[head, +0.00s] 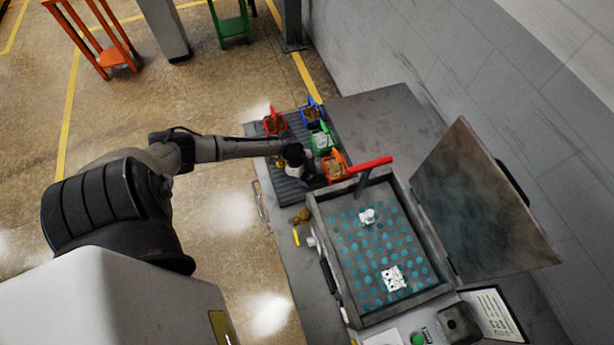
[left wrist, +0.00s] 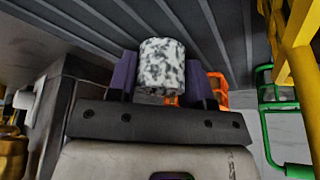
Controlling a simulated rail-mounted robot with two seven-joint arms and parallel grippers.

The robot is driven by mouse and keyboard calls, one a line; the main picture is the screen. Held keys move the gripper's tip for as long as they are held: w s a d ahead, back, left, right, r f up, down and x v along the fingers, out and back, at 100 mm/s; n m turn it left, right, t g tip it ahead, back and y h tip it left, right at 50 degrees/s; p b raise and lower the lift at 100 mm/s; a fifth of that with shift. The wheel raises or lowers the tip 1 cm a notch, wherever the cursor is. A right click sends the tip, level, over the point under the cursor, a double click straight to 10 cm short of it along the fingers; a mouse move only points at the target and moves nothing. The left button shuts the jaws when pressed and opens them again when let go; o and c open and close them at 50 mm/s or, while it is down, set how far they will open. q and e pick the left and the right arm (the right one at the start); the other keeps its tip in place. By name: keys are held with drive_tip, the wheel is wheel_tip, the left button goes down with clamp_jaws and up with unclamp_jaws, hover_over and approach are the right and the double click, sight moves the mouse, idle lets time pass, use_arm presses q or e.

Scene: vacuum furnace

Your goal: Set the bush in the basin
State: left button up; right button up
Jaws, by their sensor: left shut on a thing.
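My left gripper (left wrist: 163,88) is shut on a speckled white and grey cylinder, the bush (left wrist: 163,66), held between its purple fingers. In the head view the left gripper (head: 298,160) is low over the ribbed dark mat, beside the small coloured bins; the bush cannot be made out there. The open grey box, which looks like the basin (head: 327,235), stands to the right and nearer. Its floor has rows of teal dots, with two white pieces (head: 367,216) (head: 393,279) on it. My right gripper is not in view.
The ribbed mat (head: 287,190) holds red (head: 273,122), blue (head: 311,110), green (head: 321,140) and orange (head: 335,166) bins. A red-handled lever (head: 370,165) rises at the box's far edge. The raised lid (head: 470,200) stands right. Brass pieces (head: 300,215) lie near the table's left edge.

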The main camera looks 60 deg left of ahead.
use_arm(q)
drive_tip(key=shift+c, duration=0.5)
drive_tip(key=shift+r, duration=0.15)
